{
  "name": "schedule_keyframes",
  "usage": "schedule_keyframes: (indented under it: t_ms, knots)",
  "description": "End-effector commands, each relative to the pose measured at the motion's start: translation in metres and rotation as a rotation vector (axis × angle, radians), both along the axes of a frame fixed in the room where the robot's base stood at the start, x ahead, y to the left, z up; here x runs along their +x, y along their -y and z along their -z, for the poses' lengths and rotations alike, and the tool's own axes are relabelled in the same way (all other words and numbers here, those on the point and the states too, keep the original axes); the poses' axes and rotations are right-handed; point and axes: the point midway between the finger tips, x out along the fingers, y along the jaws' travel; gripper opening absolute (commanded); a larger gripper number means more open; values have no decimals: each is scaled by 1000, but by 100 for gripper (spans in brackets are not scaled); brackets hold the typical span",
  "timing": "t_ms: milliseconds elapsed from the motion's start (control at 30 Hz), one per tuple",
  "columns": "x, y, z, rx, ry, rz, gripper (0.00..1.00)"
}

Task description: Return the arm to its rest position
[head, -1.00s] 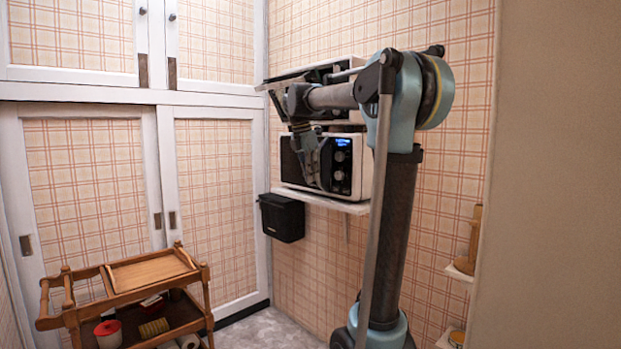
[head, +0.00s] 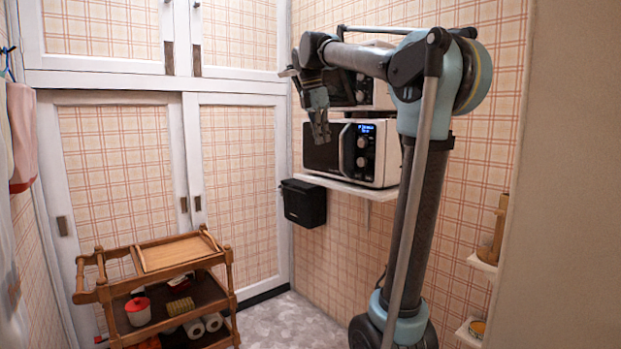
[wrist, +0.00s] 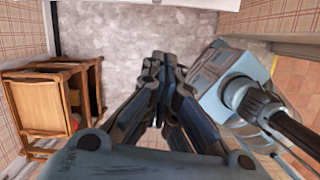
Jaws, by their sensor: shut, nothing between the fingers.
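My gripper (head: 321,130) hangs pointing down in the head view, in front of the left side of the lower microwave. It is shut and holds nothing. The arm is raised, its forearm reaching left from the blue elbow joint. In the wrist view the gripper's fingers (wrist: 160,62) meet at their tips above the grey floor (wrist: 115,50). My base shows to their right in that view.
A white microwave (head: 378,155) with a lit blue display sits on a wall shelf (head: 345,186), with another microwave (head: 378,95) above. A black box (head: 304,203) hangs below left. A wooden trolley (head: 165,255) stands left; it also shows in the wrist view (wrist: 35,103). Floor between is clear.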

Motion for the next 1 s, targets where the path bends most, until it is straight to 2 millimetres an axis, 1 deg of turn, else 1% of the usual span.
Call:
schedule_keyframes:
  t_ms: [167,300,467,600,767,800,867,900,967,1000]
  knots:
    - [-34,23,38,51,44,221,0]
    - [-67,43,78,104,85,446,0]
    - [-106,61,128,163,128,702,0]
    - [-141,74,176,214,160,925,0]
    - [-183,86,234,272,193,1183,0]
    - [-193,89,250,287,200,1248,0]
    - [-208,92,273,309,210,1344,0]
    - [-218,94,289,323,217,1410,0]
    - [-233,96,313,343,226,1507,0]
    - [-243,98,329,357,231,1571,0]
